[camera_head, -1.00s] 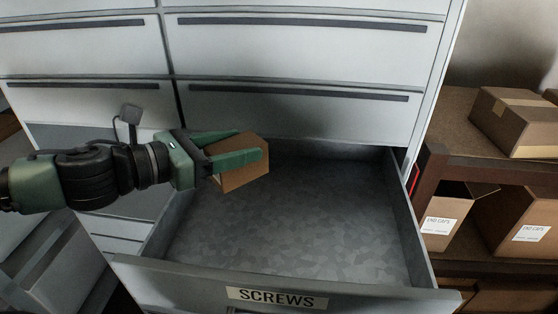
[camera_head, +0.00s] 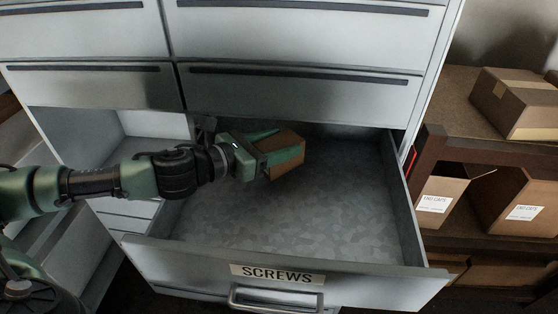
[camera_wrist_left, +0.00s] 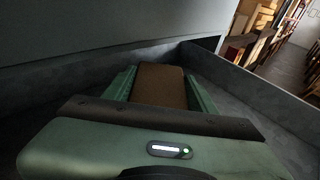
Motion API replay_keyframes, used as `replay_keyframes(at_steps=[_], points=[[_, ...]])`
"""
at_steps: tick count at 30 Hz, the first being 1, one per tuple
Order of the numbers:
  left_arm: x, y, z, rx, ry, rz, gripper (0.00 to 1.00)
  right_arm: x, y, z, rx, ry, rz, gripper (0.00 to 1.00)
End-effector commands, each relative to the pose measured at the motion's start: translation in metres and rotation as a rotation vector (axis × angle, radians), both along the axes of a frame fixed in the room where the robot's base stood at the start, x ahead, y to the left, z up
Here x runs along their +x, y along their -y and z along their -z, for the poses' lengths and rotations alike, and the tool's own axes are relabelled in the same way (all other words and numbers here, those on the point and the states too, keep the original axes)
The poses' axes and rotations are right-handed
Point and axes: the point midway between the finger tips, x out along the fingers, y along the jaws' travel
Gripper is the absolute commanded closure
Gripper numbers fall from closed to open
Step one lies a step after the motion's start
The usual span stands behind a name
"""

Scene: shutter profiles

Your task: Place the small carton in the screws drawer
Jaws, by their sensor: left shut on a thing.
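The small carton (camera_head: 287,141) is a plain brown box. My left gripper (camera_head: 282,154) is shut on it, with one green finger on each side. In the head view the carton is over the back left part of the open screws drawer (camera_head: 310,220), inside its walls. The left wrist view also shows the carton (camera_wrist_left: 160,86) between the fingers, with drawer walls around. I cannot tell whether the carton touches the drawer floor. The drawer is grey, pulled out and otherwise empty, with a SCREWS label on its front. My right gripper is not in view.
Closed drawers (camera_head: 300,92) of the cabinet rise directly behind the open drawer. A shelf (camera_head: 480,150) with several cardboard boxes stands to the right. The middle and right of the drawer floor are clear.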

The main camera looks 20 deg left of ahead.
Motion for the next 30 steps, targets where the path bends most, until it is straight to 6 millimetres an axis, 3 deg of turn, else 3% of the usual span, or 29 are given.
replay_keyframes(at_steps=[9,23,24,25,26,30], points=[[0.000,0.000,0.038,-0.002,-0.001,0.001,0.97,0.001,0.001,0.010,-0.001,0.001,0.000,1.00],[0.000,0.000,0.046,0.000,0.002,0.001,0.97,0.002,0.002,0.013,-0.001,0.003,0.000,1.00],[0.000,0.000,0.045,-0.001,0.001,0.001,0.33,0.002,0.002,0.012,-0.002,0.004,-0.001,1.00],[0.000,0.000,0.045,-0.001,0.001,0.001,0.24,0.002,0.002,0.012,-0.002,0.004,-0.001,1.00],[0.000,0.000,0.045,-0.001,0.001,0.001,0.22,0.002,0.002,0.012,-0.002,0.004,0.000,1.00],[0.000,0.000,0.045,-0.001,-0.001,0.001,0.22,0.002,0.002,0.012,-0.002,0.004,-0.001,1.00]])
